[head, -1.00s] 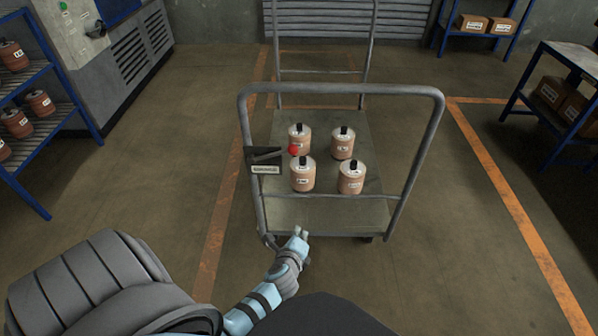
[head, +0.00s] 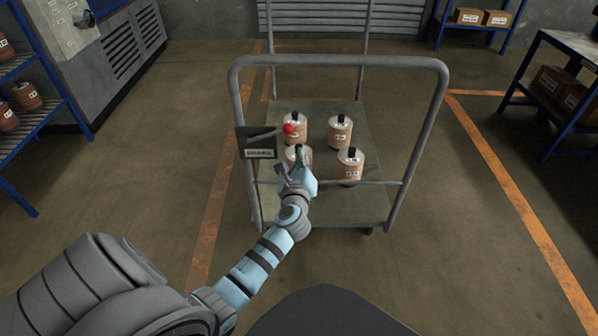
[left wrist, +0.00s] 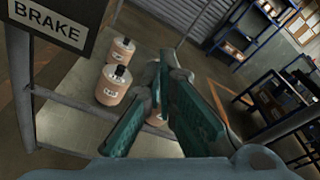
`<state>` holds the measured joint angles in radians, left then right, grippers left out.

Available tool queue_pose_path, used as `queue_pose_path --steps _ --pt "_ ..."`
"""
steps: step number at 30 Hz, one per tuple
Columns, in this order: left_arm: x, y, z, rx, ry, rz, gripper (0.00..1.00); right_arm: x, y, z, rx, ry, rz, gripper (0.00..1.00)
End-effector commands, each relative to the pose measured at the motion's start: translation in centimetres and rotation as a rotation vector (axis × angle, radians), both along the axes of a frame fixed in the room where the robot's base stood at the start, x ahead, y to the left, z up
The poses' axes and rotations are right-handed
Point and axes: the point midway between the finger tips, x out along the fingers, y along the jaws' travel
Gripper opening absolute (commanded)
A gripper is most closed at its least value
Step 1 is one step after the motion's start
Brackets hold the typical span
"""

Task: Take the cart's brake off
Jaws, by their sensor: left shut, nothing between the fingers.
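The cart (head: 236,90) stands ahead with a grey tubular handle. A dark brake plate (head: 260,153) is on its left upright. It reads BRAKE in the left wrist view (left wrist: 48,27). A lever (head: 266,133) runs right across the plate's top and ends in a red knob (head: 289,129), tilted slightly up. My left gripper (head: 291,162) is shut and empty, just below the knob in the head view and apart from it in the picture. Its fingers fill the middle of the left wrist view (left wrist: 160,92), where lever and knob do not show. My right gripper is out of view.
Several brown canisters (head: 340,131) stand on the cart deck (head: 310,208), one partly behind my left gripper. Blue shelves stand left (head: 68,100) and right (head: 560,60). A grey cabinet (head: 120,50) is at back left. The floor around the cart is mostly clear.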

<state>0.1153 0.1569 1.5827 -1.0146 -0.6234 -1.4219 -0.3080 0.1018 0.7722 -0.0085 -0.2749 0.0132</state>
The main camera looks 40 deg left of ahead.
Motion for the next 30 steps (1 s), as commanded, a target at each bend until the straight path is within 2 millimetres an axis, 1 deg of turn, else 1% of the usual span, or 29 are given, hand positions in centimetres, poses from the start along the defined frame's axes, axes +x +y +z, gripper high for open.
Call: queue_pose_path --steps 1,5,6,7,9,12,15,25,30 --pt "0.9 0.7 -0.4 0.003 -0.003 0.001 0.00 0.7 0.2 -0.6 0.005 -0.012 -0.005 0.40" --pt "3.2 2.1 -0.8 0.001 -0.002 0.003 0.00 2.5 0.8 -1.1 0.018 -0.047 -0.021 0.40" --pt "2.5 2.3 0.5 0.001 -0.001 0.001 0.00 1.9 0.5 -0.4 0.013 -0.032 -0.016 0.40" --pt "2.2 2.4 1.0 0.001 -0.001 0.001 0.00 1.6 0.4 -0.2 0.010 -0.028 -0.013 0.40" --pt "1.7 2.7 1.9 0.000 -0.002 0.000 0.00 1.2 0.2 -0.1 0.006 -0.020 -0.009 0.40" --pt "1.3 3.0 2.6 0.000 -0.001 0.001 0.00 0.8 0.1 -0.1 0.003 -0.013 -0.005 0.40" --pt "1.1 3.0 2.9 0.000 0.000 -0.001 0.00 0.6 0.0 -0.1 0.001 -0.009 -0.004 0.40" --pt "1.1 3.0 2.9 -0.002 -0.001 -0.001 0.00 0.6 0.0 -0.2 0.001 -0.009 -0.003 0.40" --pt "1.5 2.4 3.3 -0.019 -0.012 -0.011 0.00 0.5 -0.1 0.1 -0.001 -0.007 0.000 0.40"
